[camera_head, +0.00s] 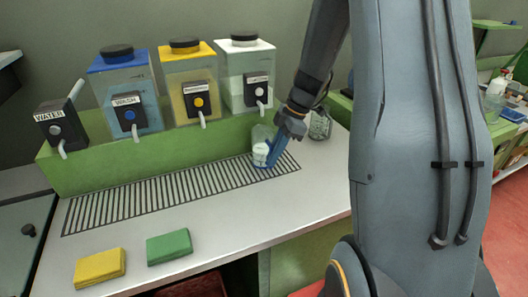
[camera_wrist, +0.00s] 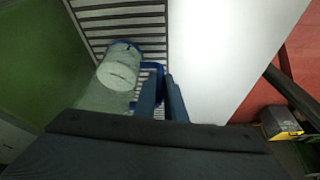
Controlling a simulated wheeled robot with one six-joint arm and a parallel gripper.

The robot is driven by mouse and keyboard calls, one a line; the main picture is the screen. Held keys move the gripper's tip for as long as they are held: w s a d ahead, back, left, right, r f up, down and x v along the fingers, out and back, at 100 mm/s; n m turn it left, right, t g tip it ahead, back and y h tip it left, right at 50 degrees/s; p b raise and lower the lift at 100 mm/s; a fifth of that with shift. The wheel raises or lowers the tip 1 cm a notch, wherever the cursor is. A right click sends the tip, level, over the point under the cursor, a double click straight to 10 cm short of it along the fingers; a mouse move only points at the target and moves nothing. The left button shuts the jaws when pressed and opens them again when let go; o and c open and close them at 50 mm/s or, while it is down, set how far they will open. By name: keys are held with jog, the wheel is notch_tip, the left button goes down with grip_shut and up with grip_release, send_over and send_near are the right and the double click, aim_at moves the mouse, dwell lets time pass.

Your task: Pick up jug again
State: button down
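The jug (camera_head: 260,152) is clear with a blue rim and a blue handle, and it holds something whitish. It is at the right end of the slatted drip grate, below the white-lidded tank. It also shows in the wrist view (camera_wrist: 118,72), left of the fingers, with its lower part hidden by my gripper body. My gripper (camera_head: 276,150) reaches down at the jug's right side, at the handle. In the wrist view, the two fingers (camera_wrist: 160,84) are close together on either side of the blue handle. Whether they press on it is unclear.
Tanks with blue (camera_head: 130,85), yellow (camera_head: 187,75) and white (camera_head: 247,65) lids stand behind with taps, beside a WATER tap (camera_head: 63,127). A glass container (camera_head: 320,124) stands right of my gripper. Yellow (camera_head: 100,268) and green (camera_head: 169,247) sponges lie in front. The front-right counter is clear.

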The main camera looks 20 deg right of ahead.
jog(key=shift+r, duration=0.25)
dwell(0.3)
